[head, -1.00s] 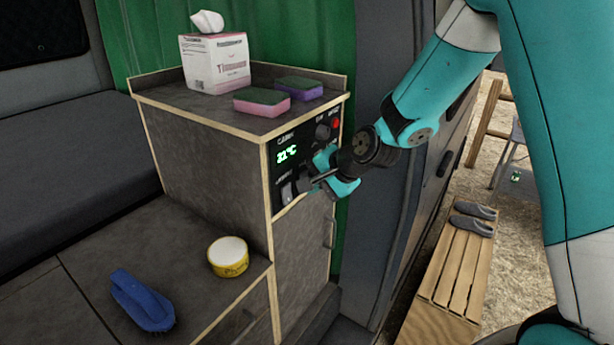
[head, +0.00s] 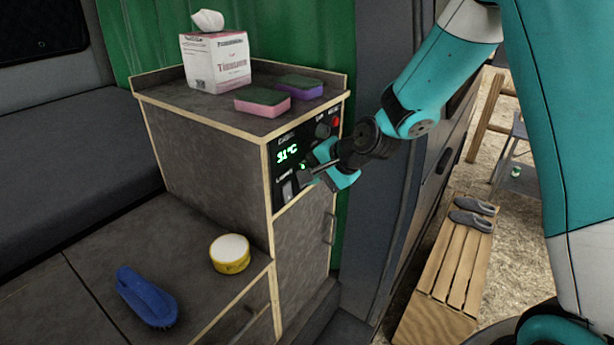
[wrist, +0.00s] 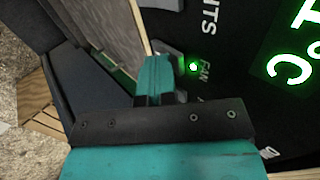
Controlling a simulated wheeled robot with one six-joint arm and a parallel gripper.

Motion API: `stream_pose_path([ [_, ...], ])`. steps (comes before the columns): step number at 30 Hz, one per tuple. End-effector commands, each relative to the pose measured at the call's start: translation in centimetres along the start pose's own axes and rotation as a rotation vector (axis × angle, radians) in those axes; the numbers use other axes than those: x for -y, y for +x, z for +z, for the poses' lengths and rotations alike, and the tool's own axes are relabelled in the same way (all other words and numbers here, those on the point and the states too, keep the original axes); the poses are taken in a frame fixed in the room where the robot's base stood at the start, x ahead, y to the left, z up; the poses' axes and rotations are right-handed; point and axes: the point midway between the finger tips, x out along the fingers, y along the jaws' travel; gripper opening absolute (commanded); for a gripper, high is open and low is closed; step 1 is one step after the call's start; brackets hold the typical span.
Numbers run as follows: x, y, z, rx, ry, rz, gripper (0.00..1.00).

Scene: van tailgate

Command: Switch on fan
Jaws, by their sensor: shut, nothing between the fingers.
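The black control panel (head: 282,178) is on the end face of the grey cabinet. It carries a lit green temperature readout (head: 287,154). In the wrist view the FAN label (wrist: 204,72) shows next to a glowing green light (wrist: 194,67), which also shows in the head view (head: 303,167). A grey switch (wrist: 165,48) is partly visible just beyond my fingertips; my gripper hides the rest around it. My gripper (head: 311,177) is shut and empty, close in front of the lower panel. I cannot tell whether it touches the panel. In the wrist view its fingers (wrist: 155,75) are together.
A tissue box (head: 215,62) and two sponges (head: 263,100) stand on the cabinet top. A blue brush (head: 145,297) and a yellow round tin (head: 230,254) lie on the lower surface. A wooden slatted bench (head: 448,262) with grey shoes is outside at right.

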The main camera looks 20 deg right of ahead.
Motion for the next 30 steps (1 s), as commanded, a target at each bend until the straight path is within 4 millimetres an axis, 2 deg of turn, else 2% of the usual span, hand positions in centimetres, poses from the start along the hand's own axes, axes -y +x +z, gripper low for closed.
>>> stream_pose_path([
  [8, -0.1, 0.0, 0.0, 0.0, 0.0, -0.002, 0.0],
  [14, -1.6, -1.0, 0.1, 0.002, -0.003, -0.001, 0.0],
  [16, -2.5, -1.7, 0.1, 0.004, -0.005, -0.002, 0.0],
  [24, -3.3, -7.2, 0.4, 0.005, -0.013, -0.002, 0.0],
  [30, -3.7, -9.7, 0.5, 0.007, -0.014, 0.002, 0.0],
])
